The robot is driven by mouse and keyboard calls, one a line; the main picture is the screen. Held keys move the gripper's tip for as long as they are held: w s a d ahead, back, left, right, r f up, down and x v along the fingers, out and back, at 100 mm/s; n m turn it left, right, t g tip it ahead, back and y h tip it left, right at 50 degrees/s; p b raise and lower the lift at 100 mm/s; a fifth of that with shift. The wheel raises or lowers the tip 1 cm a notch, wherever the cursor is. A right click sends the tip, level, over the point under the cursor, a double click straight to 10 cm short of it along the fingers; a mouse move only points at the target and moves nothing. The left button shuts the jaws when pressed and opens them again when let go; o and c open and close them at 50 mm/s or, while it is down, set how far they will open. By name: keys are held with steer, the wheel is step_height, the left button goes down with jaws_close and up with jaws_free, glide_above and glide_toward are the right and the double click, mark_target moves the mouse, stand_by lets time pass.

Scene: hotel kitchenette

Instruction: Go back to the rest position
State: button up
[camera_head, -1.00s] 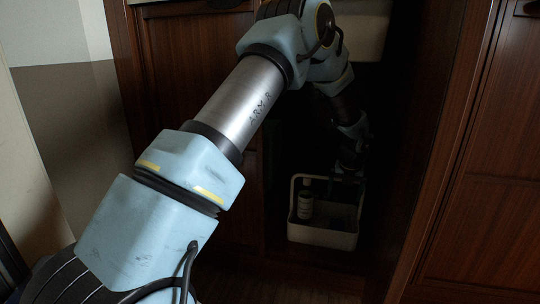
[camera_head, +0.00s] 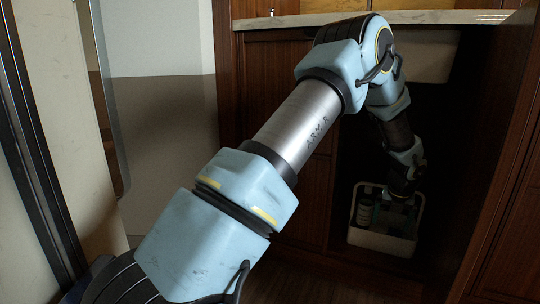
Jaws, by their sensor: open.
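My arm reaches from the lower left over to the right and bends down into the dark open cabinet under the counter. My gripper (camera_head: 398,200) is at the arm's lower end, small and dim, at the top of a white caddy (camera_head: 380,242). The jaws are hard to make out, but they appear apart. The caddy stands on the cabinet floor, with its handle at the left. A bottle with a pale label (camera_head: 365,212) stands inside it at the left. I cannot tell whether the gripper touches the caddy.
The counter edge (camera_head: 440,17) runs above the opening, with a pale basin (camera_head: 425,66) hanging below it. Wooden cabinet panels (camera_head: 505,190) flank the opening closely. A pale wall (camera_head: 165,110) and a dark-edged door or frame (camera_head: 45,150) are at the left.

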steer(key=a+r+n+p, duration=0.2)
steer(key=a+r+n, duration=0.35)
steer(key=a, duration=0.25)
steer(key=s+a+r+n+y+p, duration=0.1)
steer(key=a+r+n, duration=0.3)
steer(key=a+n, duration=0.35)
steer(key=a+r+n+p, duration=0.2)
steer(key=a+r+n, duration=0.3)
steer(key=a, duration=0.4)
steer(key=s+a+r+n+g+p, duration=0.15)
steer(key=s+a+r+n, duration=0.25)
steer(key=s+a+n, duration=0.6)
steer(key=s+a+r+n+p, duration=0.3)
steer(key=s+a+n, duration=0.2)
steer(key=a+n, duration=0.55)
step_height(320, 180, up, 38)
steer(key=d+n+p, duration=0.1)
steer(key=d+p, duration=0.1)
steer(key=p, duration=3.5)
steer(key=shift+f+n+p, duration=0.25)
steer(key=shift+n+p, duration=0.1)
steer(key=shift+p, duration=0.05)
